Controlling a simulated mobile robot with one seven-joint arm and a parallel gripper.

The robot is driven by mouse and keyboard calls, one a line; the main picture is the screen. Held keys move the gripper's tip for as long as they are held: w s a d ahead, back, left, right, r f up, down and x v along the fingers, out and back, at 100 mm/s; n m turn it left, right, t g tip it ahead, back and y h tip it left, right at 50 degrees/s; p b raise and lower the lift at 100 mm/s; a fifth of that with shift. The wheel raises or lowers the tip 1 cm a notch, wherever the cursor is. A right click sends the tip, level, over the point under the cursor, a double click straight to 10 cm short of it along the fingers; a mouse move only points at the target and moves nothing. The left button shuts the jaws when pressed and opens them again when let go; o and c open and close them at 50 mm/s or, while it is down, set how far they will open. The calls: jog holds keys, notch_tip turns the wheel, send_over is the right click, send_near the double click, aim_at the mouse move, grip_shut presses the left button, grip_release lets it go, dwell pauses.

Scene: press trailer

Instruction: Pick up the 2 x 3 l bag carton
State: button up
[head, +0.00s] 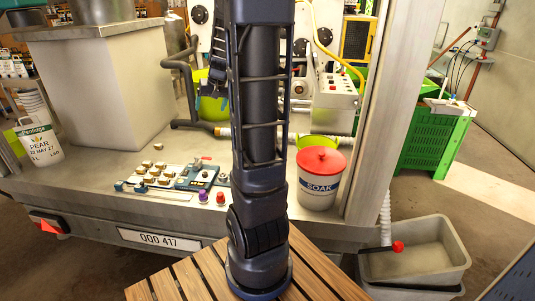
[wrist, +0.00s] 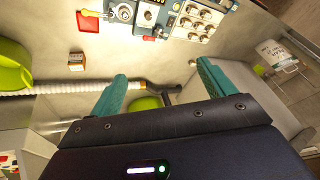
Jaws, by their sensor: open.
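I cannot make out for certain a carton marked 2 x 3 l in either view. A small box (wrist: 76,62) with pale and orange-brown sides stands on the metal surface at the upper left of the wrist view; its print is too small to read. My gripper (wrist: 162,70) is open, with its two teal fingers wide apart and nothing between them. The small box is apart from the fingers, beyond the left one. In the head view my upright arm hides the middle of the trailer bed, and the gripper is mostly hidden behind it.
A white SOAK bucket (head: 318,188) with a red lid stands at the bed's right front. A PEAR jug (head: 40,143) stands left. A ribbed hose (wrist: 60,91) crosses the wrist view.

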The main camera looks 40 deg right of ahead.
jog(key=w+d+f+m+h, duration=0.15)
jog(key=w+d+f, duration=0.45)
jog(key=d+f, duration=0.6)
jog(key=w+d+f+m+h, duration=0.1)
jog(key=w+d+f+m, duration=0.1)
jog(key=w+d+f, duration=0.9)
jog(key=shift+m+g+h, duration=0.45)
jog(key=shift+g+h, duration=0.25)
jog(key=shift+h, duration=0.15)
jog(key=shift+s+d+f, duration=0.4)
jog(key=shift+d+f, duration=2.1)
jog(key=shift+f, duration=0.65)
jog(key=shift+s+d+f, duration=0.35)
jog(key=shift+d+f, duration=2.15)
jog(key=shift+f, duration=0.6)
jog(key=shift+s+d+f, duration=0.4)
jog(key=shift+d+f, duration=2.1)
jog(key=shift+f, duration=0.65)
jog(key=c, duration=1.1)
